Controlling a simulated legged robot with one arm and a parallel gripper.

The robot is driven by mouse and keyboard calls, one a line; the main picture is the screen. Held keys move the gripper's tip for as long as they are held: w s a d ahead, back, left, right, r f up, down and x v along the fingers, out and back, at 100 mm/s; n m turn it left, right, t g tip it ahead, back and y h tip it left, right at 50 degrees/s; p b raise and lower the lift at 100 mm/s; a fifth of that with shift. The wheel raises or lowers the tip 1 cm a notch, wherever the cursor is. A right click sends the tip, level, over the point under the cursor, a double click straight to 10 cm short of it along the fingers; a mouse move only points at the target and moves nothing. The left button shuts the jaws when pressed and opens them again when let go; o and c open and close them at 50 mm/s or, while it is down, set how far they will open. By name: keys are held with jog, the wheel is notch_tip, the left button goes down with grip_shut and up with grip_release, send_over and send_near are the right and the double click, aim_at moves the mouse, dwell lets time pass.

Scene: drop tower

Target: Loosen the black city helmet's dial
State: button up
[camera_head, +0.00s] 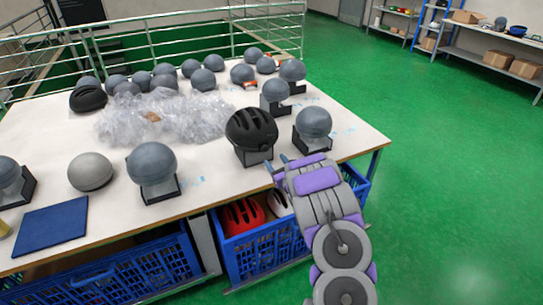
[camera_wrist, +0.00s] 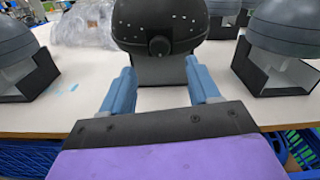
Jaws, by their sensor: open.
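A black helmet (camera_head: 251,129) sits on a dark stand near the table's front right edge. In the wrist view the same helmet (camera_wrist: 185,20) fills the top middle, with a row of small holes and a round black dial (camera_wrist: 158,46) low on its near side. My gripper (camera_head: 277,163) is open and empty, just in front of the helmet and its stand. In the wrist view my gripper's (camera_wrist: 160,66) two blue-grey fingers stand apart, one on each side of the dial in the picture. They appear short of the dial, with no contact visible.
Grey domes on stands flank the helmet, one on the right (camera_head: 314,122) and one on the left (camera_head: 152,163). Clear plastic wrap (camera_head: 165,117) lies behind. Another black helmet (camera_head: 88,98) is at the far left. Blue crates (camera_head: 255,249) sit under the table (camera_head: 222,185). Green floor is open at right.

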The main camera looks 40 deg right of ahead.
jog(key=p+v, duration=0.1)
jog(key=v, duration=0.8)
dwell(0.4)
